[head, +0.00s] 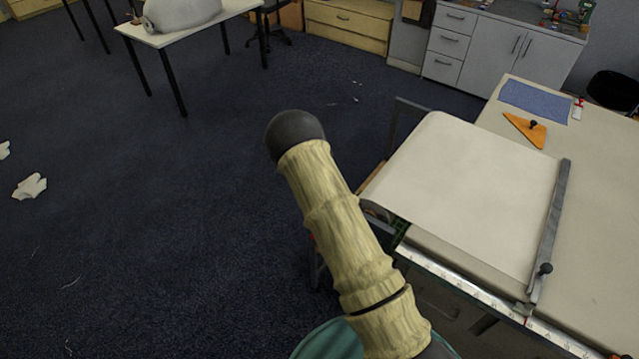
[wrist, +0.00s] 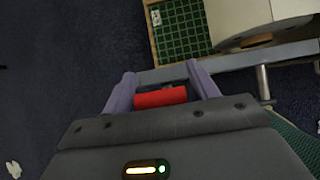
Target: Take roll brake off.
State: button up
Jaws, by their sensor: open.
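In the wrist view, a red block or handle (wrist: 160,97), which looks like the roll brake, lies between the two purple fingers of my gripper (wrist: 161,72). The fingers are open, one on either side of it. I cannot tell whether either touches it. A grey metal bar (wrist: 235,62) runs just beyond the fingertips. The pale end of a cloth roll (wrist: 265,42) is at the upper right. In the head view, pale cloth (head: 470,185) lies over the table's left end. My gripper is hidden there.
A green gridded surface (wrist: 183,30) lies beside the roll. On the table (head: 595,260) are a long metal bar (head: 550,225) with a black knob, an orange triangle (head: 525,128) and blue fabric (head: 541,100). The dark carpet (head: 150,220) at left is mostly clear.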

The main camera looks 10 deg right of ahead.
jog(key=o, duration=1.2)
jog(key=shift+f, duration=0.15)
jog(key=shift+o, duration=0.9)
jog(key=shift+d, duration=0.1)
jog(key=shift+s, duration=0.1)
jog(key=shift+a+r, duration=0.35)
jog(key=shift+r, duration=0.05)
jog(key=b+v, duration=0.2)
jog(key=v, duration=1.4)
jog(key=shift+s+r+b, duration=0.15)
jog(key=shift+s+b, duration=0.15)
jog(key=shift+b, duration=0.1)
jog(key=shift+d, duration=0.15)
